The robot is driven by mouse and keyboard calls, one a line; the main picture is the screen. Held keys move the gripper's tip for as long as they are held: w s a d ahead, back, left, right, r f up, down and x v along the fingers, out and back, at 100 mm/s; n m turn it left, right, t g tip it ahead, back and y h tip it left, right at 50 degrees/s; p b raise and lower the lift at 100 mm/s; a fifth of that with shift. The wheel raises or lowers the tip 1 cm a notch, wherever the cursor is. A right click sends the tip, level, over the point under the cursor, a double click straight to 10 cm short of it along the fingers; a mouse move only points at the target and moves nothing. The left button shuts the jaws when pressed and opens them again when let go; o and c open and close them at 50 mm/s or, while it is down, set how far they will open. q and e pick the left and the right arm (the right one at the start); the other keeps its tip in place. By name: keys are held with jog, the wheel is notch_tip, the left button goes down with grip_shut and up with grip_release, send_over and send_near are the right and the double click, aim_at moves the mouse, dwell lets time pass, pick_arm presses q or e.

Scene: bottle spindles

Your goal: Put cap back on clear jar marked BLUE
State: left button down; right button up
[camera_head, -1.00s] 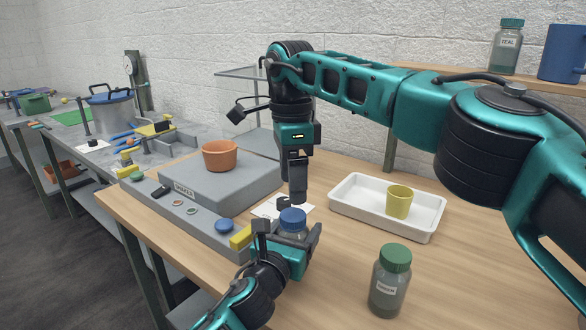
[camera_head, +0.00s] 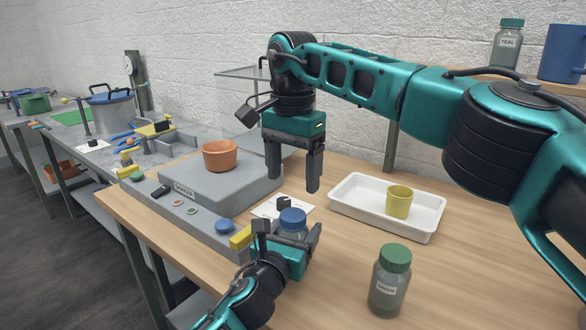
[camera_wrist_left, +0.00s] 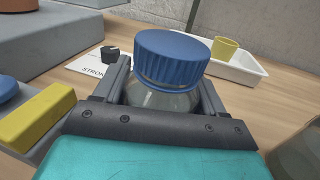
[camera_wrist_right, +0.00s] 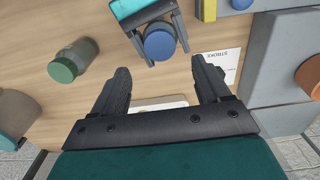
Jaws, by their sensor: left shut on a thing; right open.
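A clear jar (camera_wrist_left: 165,101) with a ribbed blue cap (camera_wrist_left: 173,56) on its top stands upright between the fingers of my left gripper (camera_wrist_left: 163,88), which is shut on its body. A strip of clear neck shows below the cap; I cannot tell how tight the cap is. In the head view the blue cap (camera_head: 292,217) shows above my left gripper (camera_head: 289,235). The jar's label is hidden. My right gripper (camera_head: 293,186) is open and empty above the cap, apart from it. In the right wrist view the cap (camera_wrist_right: 160,43) lies beyond the open fingertips.
A green-capped jar (camera_head: 388,285) stands at the front right. A white tray (camera_head: 420,231) holds a yellow cup (camera_head: 399,202). A grey stepped block (camera_head: 225,186) bears an orange pot (camera_head: 220,155) and a blue disc (camera_head: 224,225). A white card (camera_head: 270,207) lies behind the held jar.

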aim_at(293, 214)
notch_tip(293, 214, down, 8)
jog(key=shift+r, duration=0.1)
dwell(0.4)
